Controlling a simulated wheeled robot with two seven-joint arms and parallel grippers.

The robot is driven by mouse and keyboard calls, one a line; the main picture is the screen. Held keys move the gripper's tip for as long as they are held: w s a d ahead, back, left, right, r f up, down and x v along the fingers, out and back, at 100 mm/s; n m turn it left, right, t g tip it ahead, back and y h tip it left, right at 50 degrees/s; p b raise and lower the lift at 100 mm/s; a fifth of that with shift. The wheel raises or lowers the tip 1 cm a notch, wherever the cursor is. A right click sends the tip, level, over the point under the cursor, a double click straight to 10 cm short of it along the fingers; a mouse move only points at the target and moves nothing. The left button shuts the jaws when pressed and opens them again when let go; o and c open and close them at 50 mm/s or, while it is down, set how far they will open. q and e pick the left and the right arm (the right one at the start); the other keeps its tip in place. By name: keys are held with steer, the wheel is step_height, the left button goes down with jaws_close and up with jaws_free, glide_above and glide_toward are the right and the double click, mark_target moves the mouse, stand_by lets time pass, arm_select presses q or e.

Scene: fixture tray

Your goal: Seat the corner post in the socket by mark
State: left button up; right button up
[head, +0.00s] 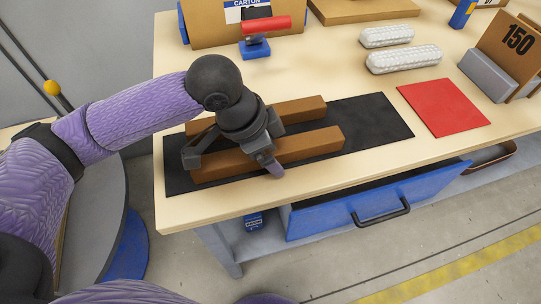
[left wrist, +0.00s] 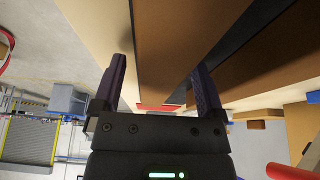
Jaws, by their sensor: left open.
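Two brown square wooden bars lie side by side on a black mat (head: 378,118) in the head view: a near bar (head: 312,146) and a far bar (head: 300,109). Neither shows a clear mark or socket, and I cannot tell which is the corner post. My left gripper (head: 232,162) is open over the left half of the near bar and hides part of both bars. In the left wrist view, its spread fingers (left wrist: 160,82) have a brown bar (left wrist: 180,40) between them. I cannot tell whether they touch it. My right gripper is not in view.
A red mat (head: 444,106) lies right of the black mat. White bubbly packages (head: 403,58), a blue stand (head: 255,48) with a red-handled tool (head: 262,26), a carton (head: 205,30) and a "150" board (head: 512,42) stand behind. A blue drawer (head: 375,200) hangs open below the front edge.

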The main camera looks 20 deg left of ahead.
arm_select(q)
steer(key=shift+r, duration=0.15)
steer(key=shift+c, duration=0.7)
jaws_close()
